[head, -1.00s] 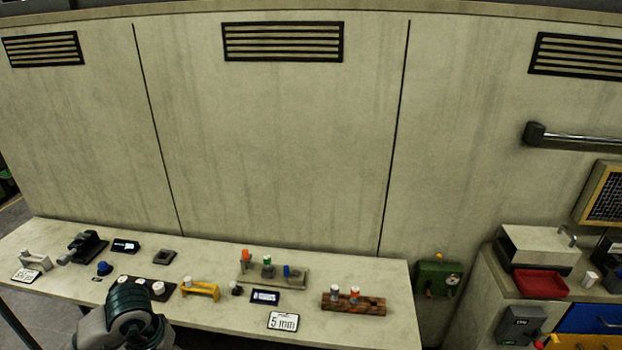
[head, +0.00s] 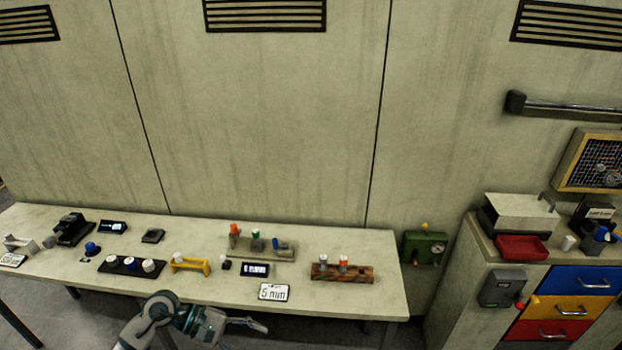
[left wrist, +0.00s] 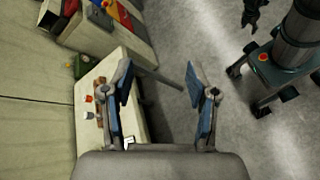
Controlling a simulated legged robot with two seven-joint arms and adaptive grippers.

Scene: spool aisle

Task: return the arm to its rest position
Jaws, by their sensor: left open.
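My left gripper (head: 250,325) is in front of the bench's front edge, low in the head view, with its arm coming in from the bottom edge. It is open and empty. In the left wrist view its two blue-padded fingers (left wrist: 160,85) stand wide apart with only floor and the bench edge between and behind them. It touches nothing that I can see. A small dark shape (left wrist: 250,13) at the top of the left wrist view may be my right gripper; its jaws cannot be made out.
A green box (head: 424,249) and a drawer cabinet (head: 462,275) stand at the right. Floor in front is clear.

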